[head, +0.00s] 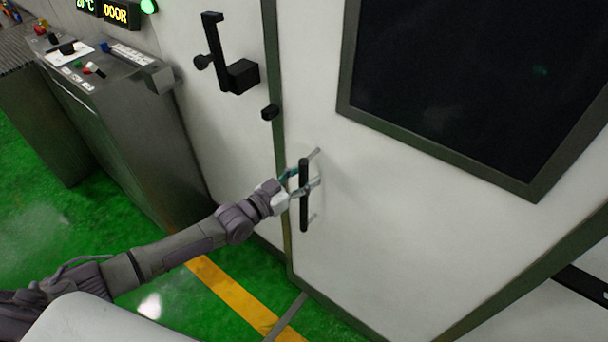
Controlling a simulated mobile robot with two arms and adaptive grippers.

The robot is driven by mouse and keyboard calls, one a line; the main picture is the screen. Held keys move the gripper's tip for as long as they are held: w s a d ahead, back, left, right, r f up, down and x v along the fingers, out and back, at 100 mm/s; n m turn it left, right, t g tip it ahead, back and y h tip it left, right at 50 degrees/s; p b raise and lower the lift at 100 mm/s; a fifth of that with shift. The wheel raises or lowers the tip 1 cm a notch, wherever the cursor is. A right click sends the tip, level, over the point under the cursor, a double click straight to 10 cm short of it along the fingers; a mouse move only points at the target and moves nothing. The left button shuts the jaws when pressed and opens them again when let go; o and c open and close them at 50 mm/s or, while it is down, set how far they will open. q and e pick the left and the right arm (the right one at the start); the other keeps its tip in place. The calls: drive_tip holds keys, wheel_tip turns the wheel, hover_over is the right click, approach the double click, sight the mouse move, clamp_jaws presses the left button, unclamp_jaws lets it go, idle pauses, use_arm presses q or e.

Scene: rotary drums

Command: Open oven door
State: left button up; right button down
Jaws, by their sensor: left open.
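The oven door (385,240) is a large white panel with a dark window (470,80) in a grey-green frame. It looks shut against the frame strip on its left. A black vertical bar handle (304,215) is mounted near the door's left edge. My left gripper (306,184) is open at the handle, with its fingers on either side of the bar's middle. I cannot tell whether the fingers touch the bar. A black latch lever (240,75) sits on the white wall left of the door, pointing up. My right gripper is not in view.
A grey metal control console (130,130) with buttons stands at the left. A lit DOOR sign (121,14) and a green lamp (148,6) are at the top. The green floor (180,300) with a yellow stripe (235,295) is clear before the door.

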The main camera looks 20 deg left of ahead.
use_arm(q)
drive_tip(key=shift+c, duration=0.2)
clamp_jaws()
idle(0.3)
